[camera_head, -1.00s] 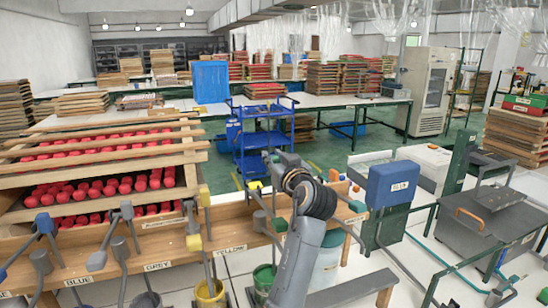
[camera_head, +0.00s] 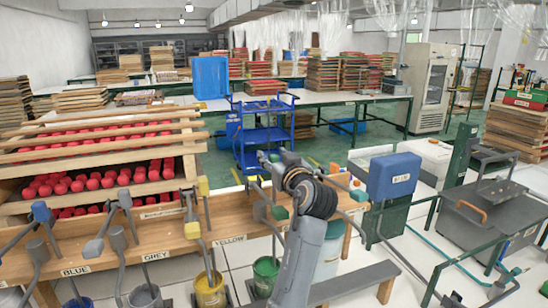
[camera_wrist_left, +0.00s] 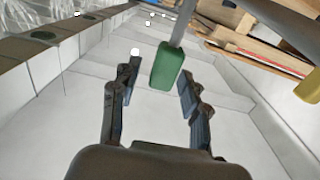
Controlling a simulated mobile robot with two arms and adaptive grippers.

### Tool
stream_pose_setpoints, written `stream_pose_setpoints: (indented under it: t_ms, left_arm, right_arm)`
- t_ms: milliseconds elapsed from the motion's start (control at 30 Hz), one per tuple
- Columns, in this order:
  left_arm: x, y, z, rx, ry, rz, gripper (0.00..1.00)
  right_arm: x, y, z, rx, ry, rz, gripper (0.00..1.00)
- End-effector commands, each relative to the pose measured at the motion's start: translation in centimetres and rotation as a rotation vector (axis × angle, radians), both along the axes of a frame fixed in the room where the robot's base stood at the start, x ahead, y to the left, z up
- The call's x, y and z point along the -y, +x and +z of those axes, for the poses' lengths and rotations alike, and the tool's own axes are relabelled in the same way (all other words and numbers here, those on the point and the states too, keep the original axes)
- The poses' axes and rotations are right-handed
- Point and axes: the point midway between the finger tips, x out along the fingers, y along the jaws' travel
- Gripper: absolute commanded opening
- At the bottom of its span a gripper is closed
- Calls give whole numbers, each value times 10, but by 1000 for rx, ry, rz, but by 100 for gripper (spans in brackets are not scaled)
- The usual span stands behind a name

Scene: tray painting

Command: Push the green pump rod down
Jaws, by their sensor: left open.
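The green pump rod has a green block end (camera_wrist_left: 166,66) on a thin grey shaft, seen in the left wrist view. My left gripper (camera_wrist_left: 158,82) is open, with one dark finger on each side of the green block. Whether a finger touches it, I cannot tell. In the head view my left gripper (camera_head: 267,159) is small and reaches over the wooden bench behind my dark wrist. A green pump part (camera_head: 280,212) shows just left of the wrist, which hides some of the pump. My right gripper is not in view.
Yellow (camera_head: 192,230), grey (camera_head: 124,198) and blue (camera_head: 40,212) pump parts stand to the left along the wooden bench (camera_head: 150,238). Green (camera_head: 265,270) and yellow (camera_head: 209,288) buckets stand below. A blue box (camera_head: 394,176) is close on the right.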

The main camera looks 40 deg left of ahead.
Motion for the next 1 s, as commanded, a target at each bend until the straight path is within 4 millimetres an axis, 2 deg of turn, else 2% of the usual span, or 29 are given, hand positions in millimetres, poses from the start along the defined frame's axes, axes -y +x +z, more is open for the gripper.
stream_pose_setpoints:
  t_ms: [167, 400, 600, 767, 1000]
  left_arm:
    - [23, -10, -1, 1, -3, -5, 45]
    - [69, -34, -1, 0, -4, -5, 45]
    - [96, -49, -1, 0, -3, -3, 45]
    - [104, -53, -1, -1, -3, -2, 45]
    - [105, -54, -1, 0, -1, -1, 45]
  right_arm:
    - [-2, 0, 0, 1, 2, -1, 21]
    - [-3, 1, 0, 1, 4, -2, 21]
    - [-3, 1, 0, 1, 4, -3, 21]
    - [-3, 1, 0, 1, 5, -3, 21]
    - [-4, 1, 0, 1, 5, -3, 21]
